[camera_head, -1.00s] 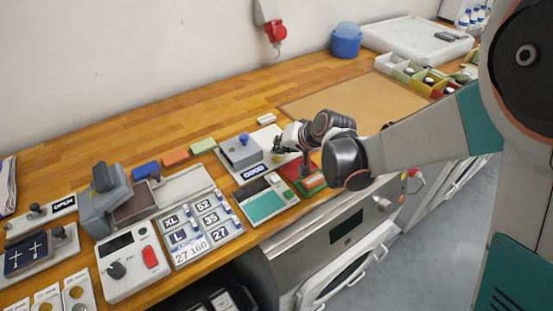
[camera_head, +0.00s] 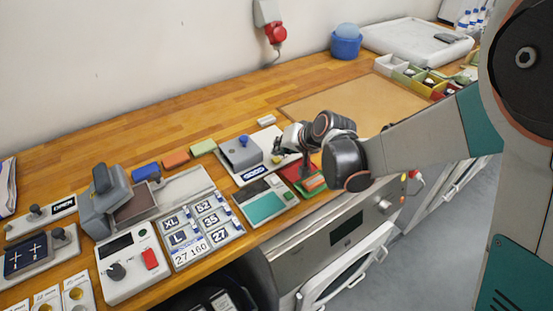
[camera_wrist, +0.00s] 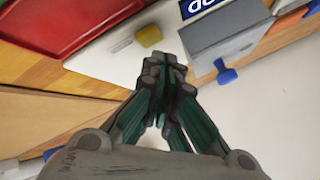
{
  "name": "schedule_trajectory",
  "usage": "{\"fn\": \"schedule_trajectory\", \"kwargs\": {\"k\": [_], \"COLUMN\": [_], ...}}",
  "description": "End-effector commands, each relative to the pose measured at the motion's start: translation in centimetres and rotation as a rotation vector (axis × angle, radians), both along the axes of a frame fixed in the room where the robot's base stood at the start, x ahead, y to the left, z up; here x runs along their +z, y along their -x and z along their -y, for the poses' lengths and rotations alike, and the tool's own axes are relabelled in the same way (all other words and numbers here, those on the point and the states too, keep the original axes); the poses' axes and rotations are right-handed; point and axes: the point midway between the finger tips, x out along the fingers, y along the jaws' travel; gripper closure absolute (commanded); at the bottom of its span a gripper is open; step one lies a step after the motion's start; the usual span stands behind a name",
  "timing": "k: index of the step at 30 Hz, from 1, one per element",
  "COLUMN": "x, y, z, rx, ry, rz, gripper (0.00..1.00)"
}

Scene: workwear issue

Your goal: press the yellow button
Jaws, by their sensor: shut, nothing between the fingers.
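The yellow button (camera_wrist: 149,35) is a small rounded knob on a white base plate, beside a grey block with a blue lever and a blue label. In the head view the yellow button (camera_head: 277,160) shows just beside the end of my gripper (camera_head: 279,148). In the wrist view my gripper (camera_wrist: 164,62) is shut and empty, its fingertips close to the button in the picture, with a small visible gap between them. Whether the tips are above or level with the button I cannot tell.
A grey box with a blue lever (camera_head: 243,140) stands left of my gripper. A red tray (camera_wrist: 55,22) lies near the button. A panel with a green pad (camera_head: 264,207) is in front. A brown board (camera_head: 350,100) lies behind, largely clear.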

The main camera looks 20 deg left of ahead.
Motion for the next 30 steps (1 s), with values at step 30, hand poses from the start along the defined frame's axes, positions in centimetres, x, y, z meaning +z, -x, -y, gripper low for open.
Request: {"fn": "schedule_trajectory", "kwargs": {"k": [30], "x": [-1.1], "y": [0.0], "z": [0.0], "rx": [0.000], "ry": [0.000], "rz": [0.000], "gripper": [1.00]}}
